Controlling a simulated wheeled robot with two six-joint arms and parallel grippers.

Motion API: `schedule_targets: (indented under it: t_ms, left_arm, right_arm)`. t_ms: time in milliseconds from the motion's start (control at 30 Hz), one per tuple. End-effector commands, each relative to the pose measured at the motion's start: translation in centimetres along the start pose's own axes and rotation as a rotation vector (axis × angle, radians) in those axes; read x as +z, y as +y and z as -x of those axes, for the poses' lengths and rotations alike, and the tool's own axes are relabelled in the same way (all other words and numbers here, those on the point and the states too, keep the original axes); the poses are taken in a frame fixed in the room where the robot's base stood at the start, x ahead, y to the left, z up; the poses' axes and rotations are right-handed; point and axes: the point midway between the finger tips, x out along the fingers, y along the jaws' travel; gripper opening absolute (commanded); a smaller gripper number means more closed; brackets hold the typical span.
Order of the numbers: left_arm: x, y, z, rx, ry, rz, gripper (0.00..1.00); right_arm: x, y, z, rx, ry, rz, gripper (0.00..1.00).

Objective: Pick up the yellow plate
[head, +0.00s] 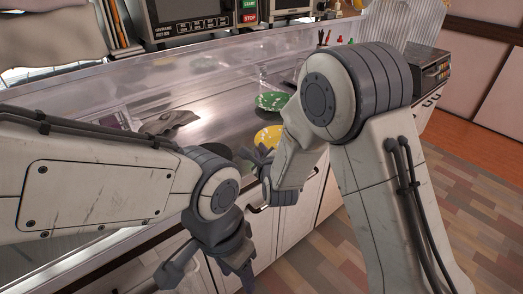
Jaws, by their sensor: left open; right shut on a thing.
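The yellow plate (268,136) lies at the front edge of the metal counter, partly hidden behind my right arm and gripper. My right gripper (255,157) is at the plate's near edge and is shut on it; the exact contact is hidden. My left gripper (212,272) is open and empty, low in front of the cabinet fronts and apart from the plate.
A green patterned plate (271,101) lies on the counter (217,97) behind the yellow plate. A grey crumpled cloth (172,121) lies to the left. A clear ribbed panel (398,25) stands at the back right. The patterned floor (455,215) at the right is clear.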

Motion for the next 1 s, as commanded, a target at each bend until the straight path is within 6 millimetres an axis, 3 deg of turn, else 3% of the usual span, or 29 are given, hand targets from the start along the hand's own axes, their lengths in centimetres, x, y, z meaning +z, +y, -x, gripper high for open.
schedule_targets:
  t_ms: [500,533,600,1000]
  left_arm:
    - [0.01,-0.02,-0.32,0.000,0.000,0.000,0.53]
    - [0.01,-0.02,-0.32,0.000,0.000,0.000,0.53]
    - [0.02,-0.02,-0.32,0.000,0.000,0.000,0.53]
    - [0.02,-0.02,-0.34,0.000,0.000,0.000,0.53]
  right_arm:
    - [-0.28,0.35,0.42,0.011,0.002,0.001,0.00]
    - [-0.28,0.35,0.42,0.011,0.002,0.001,0.23]
    - [-0.26,0.33,0.41,0.011,0.002,0.001,0.46]
    - [-0.14,0.62,0.39,0.017,-0.002,0.006,0.46]
